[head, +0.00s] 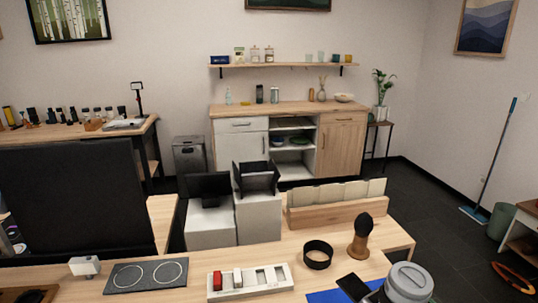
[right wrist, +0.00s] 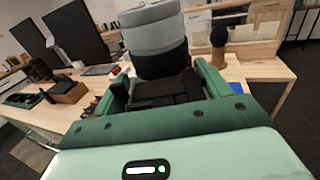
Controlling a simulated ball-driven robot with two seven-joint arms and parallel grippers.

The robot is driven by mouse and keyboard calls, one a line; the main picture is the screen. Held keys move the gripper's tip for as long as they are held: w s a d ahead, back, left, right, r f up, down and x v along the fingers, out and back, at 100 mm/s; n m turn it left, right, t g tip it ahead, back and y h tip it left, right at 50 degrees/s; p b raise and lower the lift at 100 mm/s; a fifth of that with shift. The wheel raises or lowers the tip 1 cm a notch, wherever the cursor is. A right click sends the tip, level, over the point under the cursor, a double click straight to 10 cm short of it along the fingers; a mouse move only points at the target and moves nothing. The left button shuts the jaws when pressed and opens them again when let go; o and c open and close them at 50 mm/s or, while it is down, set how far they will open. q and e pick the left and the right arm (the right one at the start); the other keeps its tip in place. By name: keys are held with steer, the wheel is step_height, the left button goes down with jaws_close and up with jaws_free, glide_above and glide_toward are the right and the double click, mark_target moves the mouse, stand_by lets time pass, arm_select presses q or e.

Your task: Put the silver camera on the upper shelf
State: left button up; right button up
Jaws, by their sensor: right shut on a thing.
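A small silver-white boxy thing (head: 84,266), which looks like the silver camera, sits at the front left of the wooden table. My right gripper (right wrist: 165,90) is shut on a grey cylinder with a black lower band (right wrist: 155,35). The same grey round top shows in the head view (head: 409,281), at the front right over the table. A long wooden wall shelf (head: 285,66) hangs above the sideboard, with jars and cups on it. I cannot tell if it is the upper shelf meant. My left gripper is not in view.
A dark slab with two rings (head: 146,276), a white slotted tray (head: 250,281), a black ring (head: 318,254) and a brush (head: 361,237) stand on the table. Behind are pale blocks (head: 258,217) with black trays and a wooden rack (head: 335,212). A black panel (head: 72,196) stands left.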

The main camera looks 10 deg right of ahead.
steer(key=m+h, duration=0.1)
steer(key=a+f+m+h, duration=0.1)
steer(key=h, duration=0.1)
steer(key=s+a+f+m+t+h, duration=0.1)
steer(key=h, duration=0.1)
steer(key=shift+f, duration=0.25)
steer(key=shift+m+h, duration=0.6)
steer(key=shift+h, duration=0.1)
steer(key=a, duration=0.5)
steer(key=shift+a+r, duration=0.1)
steer(key=shift+r, duration=0.25)
